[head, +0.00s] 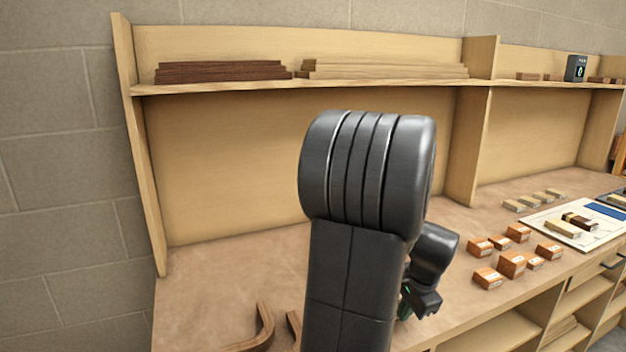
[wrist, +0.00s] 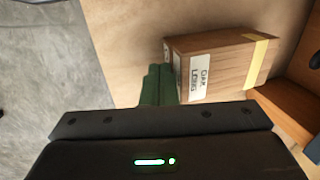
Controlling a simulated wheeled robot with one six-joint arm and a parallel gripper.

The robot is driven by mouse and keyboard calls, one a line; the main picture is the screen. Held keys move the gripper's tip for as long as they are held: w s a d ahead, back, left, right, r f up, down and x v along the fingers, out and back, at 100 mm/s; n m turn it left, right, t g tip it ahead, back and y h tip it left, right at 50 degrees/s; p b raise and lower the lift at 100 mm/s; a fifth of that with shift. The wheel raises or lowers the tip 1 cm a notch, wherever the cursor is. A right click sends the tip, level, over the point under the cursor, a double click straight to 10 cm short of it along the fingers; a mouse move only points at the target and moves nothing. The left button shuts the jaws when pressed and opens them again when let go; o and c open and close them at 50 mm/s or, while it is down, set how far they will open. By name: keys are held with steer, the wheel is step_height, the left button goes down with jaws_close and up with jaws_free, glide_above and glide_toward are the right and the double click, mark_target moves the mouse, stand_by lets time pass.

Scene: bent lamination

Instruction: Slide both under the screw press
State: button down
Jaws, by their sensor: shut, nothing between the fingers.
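My gripper (wrist: 159,72) is shut and empty in the wrist view, its green fingertips together just left of a brown wood-coloured block (wrist: 222,62). The block has a white label that seems to read "OAK LONG" and a yellow band near its right end. I cannot tell whether the fingers touch it. In the head view my gripper (head: 406,300) is low over the bench's front, mostly hidden behind my arm. Two curved wooden pieces (head: 265,328) and (head: 294,328) lie at the bottom left, partly cut off. I cannot make out a screw press.
Several small orange boxes (head: 512,264) stand on the bench (head: 215,280) to the right. Beyond them are pale blocks (head: 533,200) and a white board (head: 545,231) with pieces on it. Wood strips (head: 385,70) lie on the shelf above. The bench's back left is clear.

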steer(key=shift+w+a+p, duration=0.5)
steer(key=shift+w+a, duration=0.25)
steer(key=shift+w, duration=1.05)
steer(key=shift+w+a+p, duration=0.45)
steer(key=shift+w+a, duration=0.3)
steer(key=shift+w, duration=1.1)
steer(key=shift+w+a+p, duration=0.5)
steer(key=shift+w+a, duration=0.25)
steer(key=shift+w, duration=1.05)
steer(key=shift+s+d, duration=0.25)
steer(key=shift+s, duration=0.4)
steer(key=shift+s+d, duration=0.25)
steer(key=shift+s, duration=0.35)
steer(key=shift+s+d, duration=0.25)
steer(key=shift+s, duration=0.4)
steer(key=shift+s+d+p+v, duration=0.15)
steer(key=shift+p+v, duration=0.8)
steer(key=shift+v, duration=0.5)
steer(key=shift+s+p+v, duration=0.15)
steer(key=shift+p+v, duration=0.75)
steer(key=shift+v, duration=0.5)
steer(key=shift+s+d+p+v, duration=0.15)
steer(key=shift+p+v, duration=0.8)
steer(key=shift+v, duration=0.5)
steer(key=shift+f, duration=0.15)
